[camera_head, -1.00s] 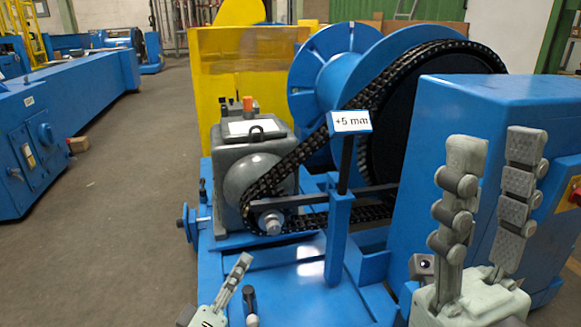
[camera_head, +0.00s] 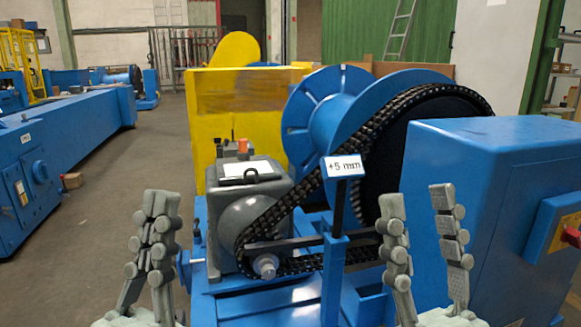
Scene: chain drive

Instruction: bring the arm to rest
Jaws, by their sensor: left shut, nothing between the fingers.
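My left gripper (camera_head: 160,208) stands upright at the lower left, left of the grey gearbox (camera_head: 256,205). Its fingers are together at the tips with nothing between them. My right gripper (camera_head: 416,200) stands upright at the lower right, in front of the blue cabinet (camera_head: 450,165). Its two fingers are spread apart and the gap is empty. The black chain (camera_head: 308,186) runs from the small sprocket at the gearbox up around the large wheel. A sign reading "+5 mm" (camera_head: 343,166) stands on a blue post in front of the chain.
A blue flanged drum (camera_head: 338,105) and a yellow guard (camera_head: 240,100) stand behind the drive. A long blue machine (camera_head: 80,130) lies at the left. Grey floor (camera_head: 150,150) is free between it and the drive. A red button (camera_head: 570,237) sits on the cabinet's right side.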

